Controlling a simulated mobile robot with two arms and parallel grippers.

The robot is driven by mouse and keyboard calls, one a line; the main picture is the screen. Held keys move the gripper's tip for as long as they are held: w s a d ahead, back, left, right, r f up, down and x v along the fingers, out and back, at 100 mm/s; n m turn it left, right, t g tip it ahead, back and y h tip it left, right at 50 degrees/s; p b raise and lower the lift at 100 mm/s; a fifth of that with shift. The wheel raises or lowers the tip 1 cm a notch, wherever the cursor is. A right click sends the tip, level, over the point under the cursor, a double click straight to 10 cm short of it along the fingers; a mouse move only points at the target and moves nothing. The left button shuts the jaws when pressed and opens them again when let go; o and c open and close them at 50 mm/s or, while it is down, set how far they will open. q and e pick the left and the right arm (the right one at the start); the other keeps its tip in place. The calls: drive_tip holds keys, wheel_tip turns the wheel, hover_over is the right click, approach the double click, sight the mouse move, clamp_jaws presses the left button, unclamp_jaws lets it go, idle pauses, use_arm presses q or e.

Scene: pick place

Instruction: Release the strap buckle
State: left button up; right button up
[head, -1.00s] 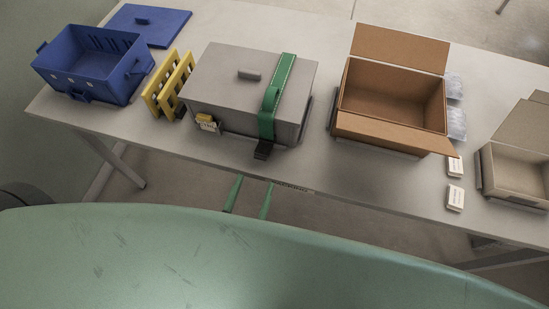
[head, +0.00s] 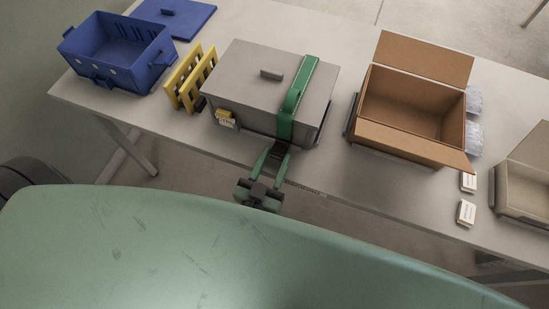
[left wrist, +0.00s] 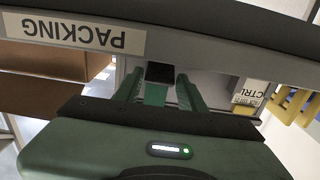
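A grey lidded case (head: 255,85) stands on the table with a green strap (head: 300,87) over its right part. The strap runs down the front to a black buckle (head: 277,147). My left gripper (head: 275,156) reaches up from the table's front edge, its two green fingers apart on either side of the buckle. In the left wrist view the dark buckle (left wrist: 160,72) and a green piece of strap (left wrist: 155,95) show between the spread fingers (left wrist: 158,82). Contact cannot be made out. My right gripper is not in view.
A blue crate (head: 90,62) and yellow rack (head: 183,80) stand left of the case. An open cardboard box (head: 400,135) stands right, with small white boxes (head: 466,212) near the front edge.

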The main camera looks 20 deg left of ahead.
use_arm(q)
clamp_jaws()
drive_tip(key=f+t+b, duration=0.1)
drive_tip(key=b, duration=0.2)
drive_tip(key=shift+f, duration=0.15)
drive_tip(key=shift+t+b, duration=0.4)
drive_tip(key=shift+t, duration=0.1)
drive_tip(key=shift+r, duration=0.2)
drive_tip(key=o, duration=0.6)
unclamp_jaws()
drive_tip(key=shift+o, duration=1)
drive_tip(key=shift+s, duration=0.1)
